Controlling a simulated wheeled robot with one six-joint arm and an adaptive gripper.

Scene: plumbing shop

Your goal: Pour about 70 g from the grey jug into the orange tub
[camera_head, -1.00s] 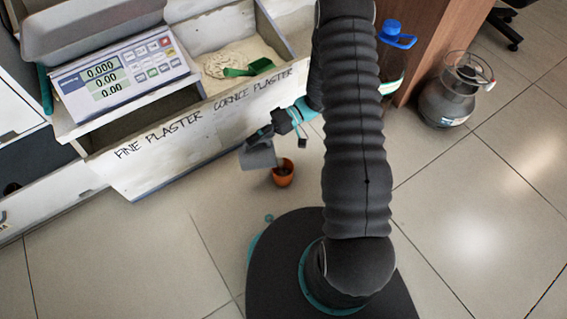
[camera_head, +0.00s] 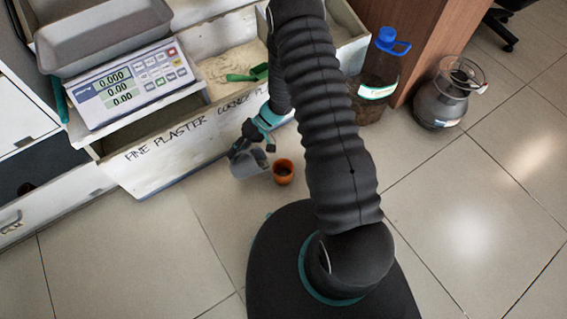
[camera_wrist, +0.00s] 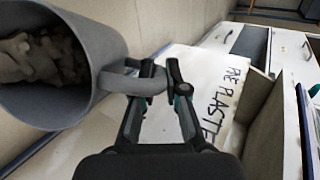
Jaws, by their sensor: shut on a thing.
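The grey jug (camera_head: 249,165) hangs from my gripper (camera_head: 254,134) just left of the orange tub (camera_head: 283,178), apart from it. In the wrist view the jug (camera_wrist: 112,48) shows its open mouth, with lumpy grey-beige material inside. There my gripper (camera_wrist: 160,78) is shut on the jug's handle. The jug's exact tilt is hard to tell. The orange tub stands upright on the floor, its inside dark; how much it holds cannot be told. The tub is not seen in the wrist view.
Open bins marked fine plaster and cornice plaster (camera_head: 150,165) stand behind the jug, with a green scoop (camera_head: 247,75). A scale (camera_head: 125,82) reads zero under a grey tray (camera_head: 100,35). A blue-capped bottle (camera_head: 375,85) and a dark round vessel (camera_head: 440,100) stand right. Front-left floor is clear.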

